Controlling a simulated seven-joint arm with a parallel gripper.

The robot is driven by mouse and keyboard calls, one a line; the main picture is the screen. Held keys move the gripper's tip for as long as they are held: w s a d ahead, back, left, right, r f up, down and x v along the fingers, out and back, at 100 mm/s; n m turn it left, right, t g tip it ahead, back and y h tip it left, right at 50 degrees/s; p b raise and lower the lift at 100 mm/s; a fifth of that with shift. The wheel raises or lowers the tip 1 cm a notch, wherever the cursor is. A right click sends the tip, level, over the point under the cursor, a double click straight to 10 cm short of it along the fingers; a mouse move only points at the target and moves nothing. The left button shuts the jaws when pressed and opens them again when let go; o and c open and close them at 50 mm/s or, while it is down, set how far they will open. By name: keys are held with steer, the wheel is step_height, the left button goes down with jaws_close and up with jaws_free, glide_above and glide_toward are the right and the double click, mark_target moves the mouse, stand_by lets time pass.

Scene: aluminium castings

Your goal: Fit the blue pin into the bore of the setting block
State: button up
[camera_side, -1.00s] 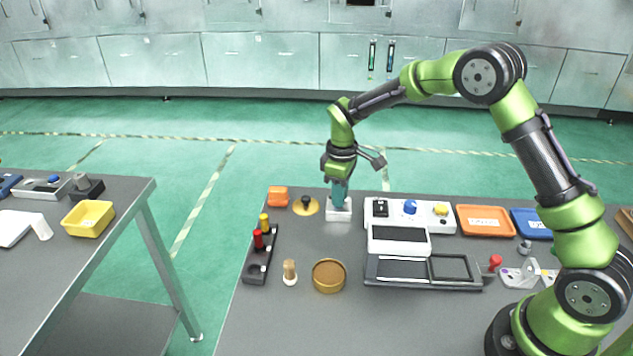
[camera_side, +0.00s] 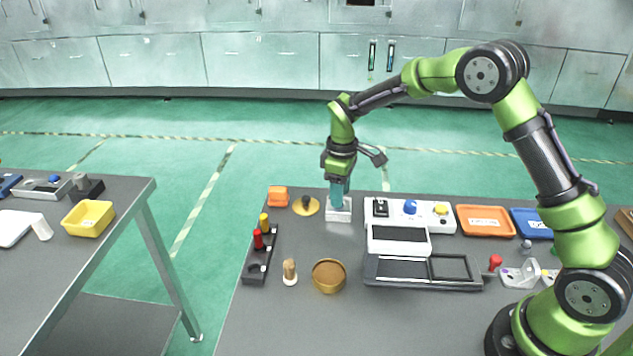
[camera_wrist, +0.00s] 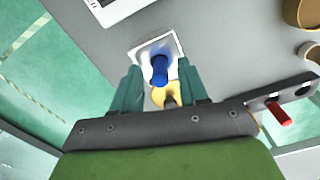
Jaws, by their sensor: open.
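The setting block (camera_side: 338,214) is a white block near the far edge of the table. It also shows in the wrist view (camera_wrist: 172,43), under and between my fingers. The blue pin (camera_wrist: 160,70) stands in the middle of the block's top; how deep it sits in the bore cannot be told. My gripper (camera_side: 338,193) is just above the block, pointing down. In the wrist view its teal fingers (camera_wrist: 159,78) stand open on either side of the pin, with gaps. In the side view the fingers hide the pin.
A brass disc with a black knob (camera_side: 306,206) and an orange block (camera_side: 278,196) lie left of the setting block. A white control box (camera_side: 425,216) stands close on its right. A dark rack (camera_side: 258,257) holds red and yellow pins.

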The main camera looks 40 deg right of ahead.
steer(key=s+r+m+t, duration=0.1)
steer(key=s+r, duration=0.2)
steer(key=r, duration=0.6)
steer(key=s+r+m+t, duration=0.1)
steer(key=s+r, duration=0.1)
steer(key=r, duration=0.6)
steer(key=s+a+r+m+t+y, duration=0.1)
steer(key=s+m, duration=0.3)
steer(key=s, duration=0.6)
steer(key=s+a+r+m+t+y, duration=0.1)
steer(key=s+m+t, duration=0.3)
steer(key=s, duration=0.6)
steer(key=shift+s+a+r, duration=0.3)
steer(key=shift+s+r, duration=0.1)
steer(key=shift+r, duration=0.05)
